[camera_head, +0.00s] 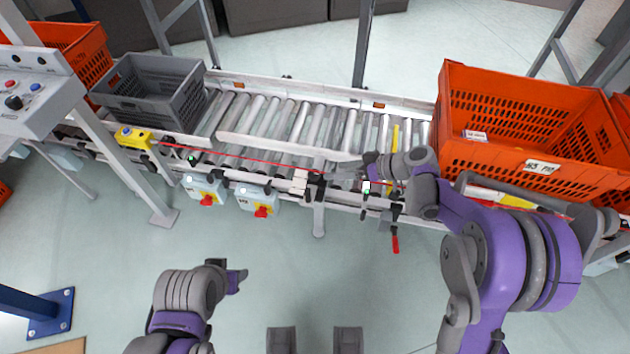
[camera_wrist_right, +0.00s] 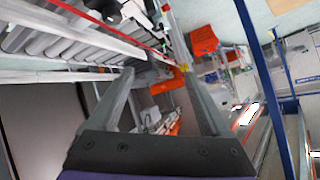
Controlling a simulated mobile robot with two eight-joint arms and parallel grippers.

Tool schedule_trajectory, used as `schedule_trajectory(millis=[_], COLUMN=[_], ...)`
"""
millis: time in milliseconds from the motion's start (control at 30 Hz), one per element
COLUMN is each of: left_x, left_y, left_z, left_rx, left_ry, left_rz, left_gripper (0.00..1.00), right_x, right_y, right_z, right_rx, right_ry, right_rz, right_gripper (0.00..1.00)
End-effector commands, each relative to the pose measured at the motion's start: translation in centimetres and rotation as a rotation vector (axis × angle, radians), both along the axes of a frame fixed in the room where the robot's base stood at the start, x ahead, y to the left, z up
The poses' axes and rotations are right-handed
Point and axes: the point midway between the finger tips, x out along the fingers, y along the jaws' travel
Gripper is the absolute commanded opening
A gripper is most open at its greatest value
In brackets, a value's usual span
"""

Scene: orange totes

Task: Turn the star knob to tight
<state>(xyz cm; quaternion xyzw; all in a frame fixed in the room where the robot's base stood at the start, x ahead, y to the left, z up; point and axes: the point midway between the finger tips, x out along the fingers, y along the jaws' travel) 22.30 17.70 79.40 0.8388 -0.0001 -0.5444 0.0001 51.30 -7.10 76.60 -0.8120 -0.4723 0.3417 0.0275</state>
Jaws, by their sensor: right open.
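I cannot clearly pick out a star knob or any tight marking. A small dark clamp-like part (camera_head: 316,184) sits on the conveyor's near rail; I cannot tell if it is the knob. My right gripper (camera_head: 352,168) is over the near rail just right of that part, pointing left. In the right wrist view its two fingers (camera_wrist_right: 158,72) are spread apart, with nothing held between them. An orange-red part (camera_wrist_right: 168,84) shows beyond the gap; I cannot tell if it is touched. My left gripper (camera_head: 238,280) is low over the floor, away from the conveyor, its jaws unclear.
The roller conveyor (camera_head: 240,115) runs across the view. A grey crate (camera_head: 150,95) stands at its left, a large orange tote (camera_head: 530,130) at its right. Two switch boxes with red knobs (camera_head: 262,211) and a red-handled lever (camera_head: 395,243) are on the near side. The floor in front is clear.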

Motion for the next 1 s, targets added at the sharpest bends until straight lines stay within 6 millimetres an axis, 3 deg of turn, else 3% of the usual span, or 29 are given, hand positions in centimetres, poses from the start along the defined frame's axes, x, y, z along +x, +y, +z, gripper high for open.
schedule_trajectory(millis=[33, 200, 400, 500, 667, 767, 1000], left_x=[0.0, 0.1, 0.3, 0.4, 0.4, 0.4, 0.4], left_y=[0.0, 0.0, 0.0, 0.0, 0.0, 0.0, 0.0], left_z=[-1.5, -4.4, -6.9, -7.6, -7.8, -7.9, -8.4], left_rx=[0.000, 0.000, 0.000, 0.000, 0.000, 0.000, 0.000], left_ry=[0.005, 0.015, 0.024, 0.026, 0.027, 0.027, 0.029], left_rz=[0.000, 0.000, 0.000, 0.000, 0.000, 0.000, 0.000], left_gripper=[0.50, 0.50, 0.50, 0.50, 0.50, 0.50, 0.50], right_x=[1.6, 5.3, 7.1, 7.3, 7.4, 7.8, 9.3], right_y=[-0.1, -0.6, -1.9, -2.4, -2.4, -1.4, 2.8], right_z=[-2.9, -9.3, -15.6, -17.3, -18.1, -18.1, -18.1], right_rx=[0.042, 0.180, 0.299, 0.331, 0.350, 0.352, 0.351], right_ry=[-0.047, -0.254, -0.485, -0.560, -0.609, -0.611, -0.607], right_rz=[0.027, 0.104, 0.140, 0.143, 0.145, 0.146, 0.148], right_gripper=[0.82, 0.82, 0.82, 0.82, 0.82, 0.82, 0.82])
